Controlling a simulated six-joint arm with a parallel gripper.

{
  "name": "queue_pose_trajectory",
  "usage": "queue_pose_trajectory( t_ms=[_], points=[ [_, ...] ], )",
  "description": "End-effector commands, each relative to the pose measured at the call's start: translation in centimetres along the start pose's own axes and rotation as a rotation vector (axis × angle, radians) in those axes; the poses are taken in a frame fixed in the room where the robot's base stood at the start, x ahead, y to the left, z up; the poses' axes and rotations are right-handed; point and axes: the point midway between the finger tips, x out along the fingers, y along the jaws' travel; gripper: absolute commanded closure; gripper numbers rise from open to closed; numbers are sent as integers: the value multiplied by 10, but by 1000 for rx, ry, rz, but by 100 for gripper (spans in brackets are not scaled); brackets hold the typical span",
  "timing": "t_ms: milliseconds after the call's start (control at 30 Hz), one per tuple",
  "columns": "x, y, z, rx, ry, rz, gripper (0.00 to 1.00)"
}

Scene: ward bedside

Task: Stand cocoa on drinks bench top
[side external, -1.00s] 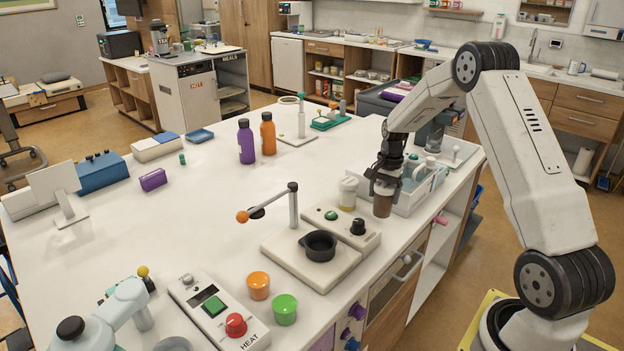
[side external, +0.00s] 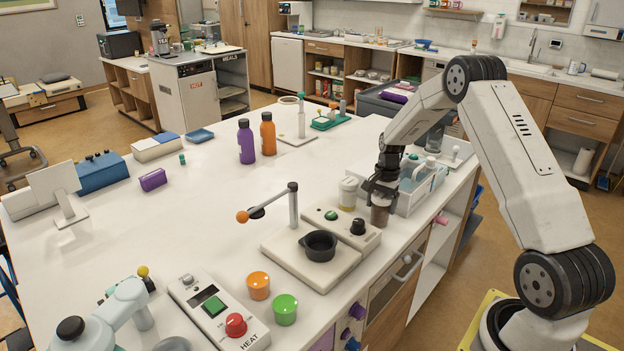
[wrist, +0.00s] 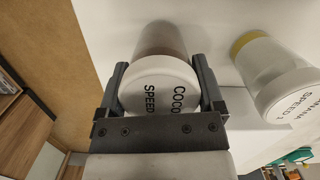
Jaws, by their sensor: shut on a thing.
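The cocoa (side external: 380,216) is a brown jar with a white lid near the right edge of the white bench top (side external: 330,150). My gripper (side external: 381,198) is shut on it, one finger on each side, and covers its upper part. In the wrist view the cocoa's white lid (wrist: 160,85) shows black lettering, partly cut off, between the two fingers (wrist: 162,92). The jar looks upright, at or just above the surface; I cannot tell whether its base touches. No label I can read names the drinks bench.
A pale jar with a yellow band (wrist: 278,82) stands close beside the cocoa; it also shows in the side view (side external: 348,193). A white caddy (side external: 422,190) is just behind my gripper. A white control box with a black knob (side external: 340,228) lies to the left.

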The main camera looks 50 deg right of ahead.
Motion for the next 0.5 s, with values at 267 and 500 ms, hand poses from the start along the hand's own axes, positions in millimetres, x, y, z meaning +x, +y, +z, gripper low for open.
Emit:
queue_pose_trajectory(
  t_ms=[267,500],
  points=[
    [3,0,0,0,-1,0,0],
    [2,0,0,0,0,0,0]
  ],
)
